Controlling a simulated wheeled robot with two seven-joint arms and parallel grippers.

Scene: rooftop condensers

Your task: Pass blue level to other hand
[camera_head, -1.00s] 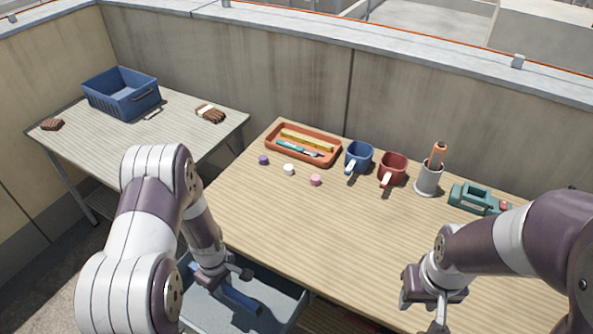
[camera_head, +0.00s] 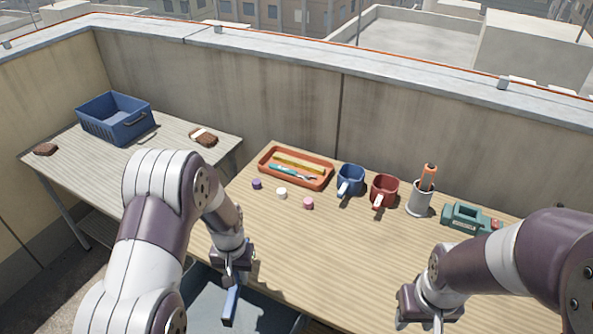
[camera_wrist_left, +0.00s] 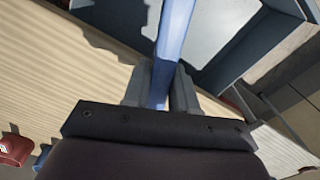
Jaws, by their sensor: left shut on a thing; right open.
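The blue level (camera_head: 231,304) is a long blue bar, held above the open grey drawer at the table's front edge. In the left wrist view the blue level (camera_wrist_left: 172,45) runs up the picture from between the fingers of my left gripper (camera_wrist_left: 162,88). My right gripper (camera_head: 428,323) is open and empty over the right part of the table, its fingertips near the picture's bottom edge.
The open drawer (camera_head: 268,312) juts out below the table (camera_head: 320,250). At the back stand an orange tray (camera_head: 268,178), a blue mug (camera_head: 350,180), a red mug (camera_head: 384,190), a grey cup (camera_head: 419,198) and a green tool (camera_head: 465,217). The table's middle is clear.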

